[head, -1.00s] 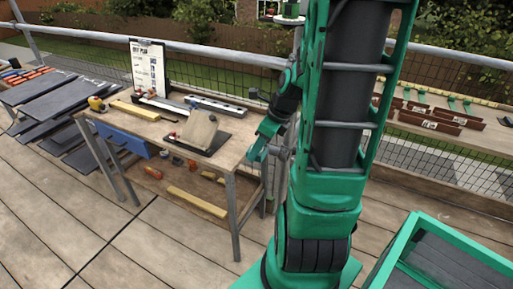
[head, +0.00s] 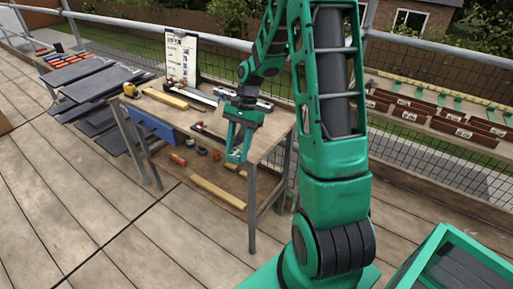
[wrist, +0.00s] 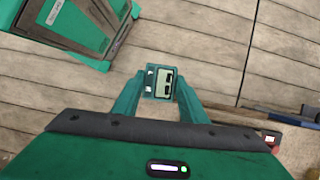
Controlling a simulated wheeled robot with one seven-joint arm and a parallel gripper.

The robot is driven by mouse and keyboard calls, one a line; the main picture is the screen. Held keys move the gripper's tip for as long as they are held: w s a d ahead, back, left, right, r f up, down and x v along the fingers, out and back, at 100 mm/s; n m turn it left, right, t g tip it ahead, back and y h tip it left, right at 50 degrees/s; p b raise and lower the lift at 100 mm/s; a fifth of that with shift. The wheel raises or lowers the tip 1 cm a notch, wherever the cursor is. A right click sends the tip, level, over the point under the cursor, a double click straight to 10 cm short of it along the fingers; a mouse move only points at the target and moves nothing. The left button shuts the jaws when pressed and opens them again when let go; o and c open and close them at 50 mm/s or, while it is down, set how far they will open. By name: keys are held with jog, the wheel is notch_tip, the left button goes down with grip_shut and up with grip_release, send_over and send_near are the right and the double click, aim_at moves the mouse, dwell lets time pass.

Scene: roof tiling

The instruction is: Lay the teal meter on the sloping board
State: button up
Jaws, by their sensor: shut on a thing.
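The teal meter (wrist: 162,84) shows in the wrist view, with a pale face and dark display windows. It sits between the fingertips of my gripper (wrist: 158,88), which is shut on it. The sloping board is mostly hidden behind my gripper and arm in the head view. A dark strip (head: 208,133), perhaps part of its base, shows left of my gripper.
The bench also holds a clipboard (head: 181,58), a yellow tape measure (head: 130,90), a wooden strip (head: 166,98) and a long level. Dark slabs (head: 100,82) lie at left.

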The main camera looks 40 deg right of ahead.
jog(key=w+a+f+n+g+h, duration=0.2)
jog(key=w+a+n, duration=0.6)
jog(key=n, duration=0.5)
jog(key=shift+w+f+n+g+h, duration=0.35)
jog(key=shift+f+h, duration=0.4)
jog(key=shift+h, duration=0.35)
